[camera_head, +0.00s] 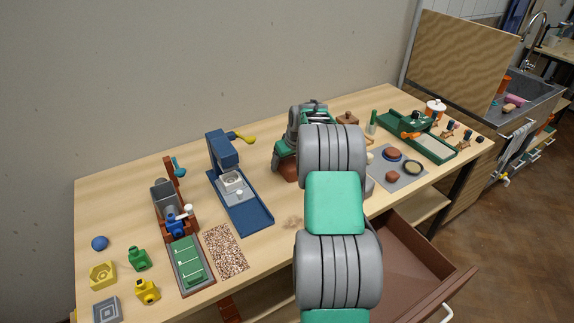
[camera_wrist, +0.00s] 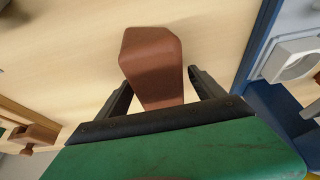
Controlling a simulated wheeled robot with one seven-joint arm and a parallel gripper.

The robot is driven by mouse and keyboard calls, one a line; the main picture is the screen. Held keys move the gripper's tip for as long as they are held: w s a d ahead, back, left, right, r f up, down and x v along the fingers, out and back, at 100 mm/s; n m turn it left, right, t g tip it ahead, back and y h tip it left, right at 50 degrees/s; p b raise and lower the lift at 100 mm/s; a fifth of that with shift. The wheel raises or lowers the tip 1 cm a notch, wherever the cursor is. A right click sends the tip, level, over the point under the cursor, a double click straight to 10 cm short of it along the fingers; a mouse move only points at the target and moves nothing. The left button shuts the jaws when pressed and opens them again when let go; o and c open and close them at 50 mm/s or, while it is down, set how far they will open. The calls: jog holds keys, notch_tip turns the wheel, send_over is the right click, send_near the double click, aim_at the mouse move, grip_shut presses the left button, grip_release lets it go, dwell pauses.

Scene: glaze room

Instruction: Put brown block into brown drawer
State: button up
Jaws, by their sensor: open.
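A brown block (camera_wrist: 152,55) with bevelled edges stands on the wooden table in the wrist view. My gripper (camera_wrist: 162,84) is open, with one dark finger on each side of the block's near part. I cannot tell whether either finger touches it. In the head view a reddish-brown piece of the block (camera_head: 287,168) shows just left of my arm; my arm hides the rest and the fingers. The brown drawer (camera_head: 462,278) is pulled out below the table's front edge at lower right. The visible part of its inside is empty; my arm covers its left side.
A blue press-like stand (camera_head: 240,190) is left of my gripper and shows at right in the wrist view (camera_wrist: 262,105). A grey mat (camera_head: 404,180) with several small pieces and a green tray (camera_head: 440,146) lie right. Several blocks and tools crowd the table's left end.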

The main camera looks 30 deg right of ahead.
jog(key=shift+f+b, duration=0.25)
jog(key=shift+b, duration=0.05)
jog(key=shift+c, duration=0.5)
grip_shut()
dwell(0.6)
jog(key=shift+w+r, duration=0.1)
jog(key=shift+r, duration=0.15)
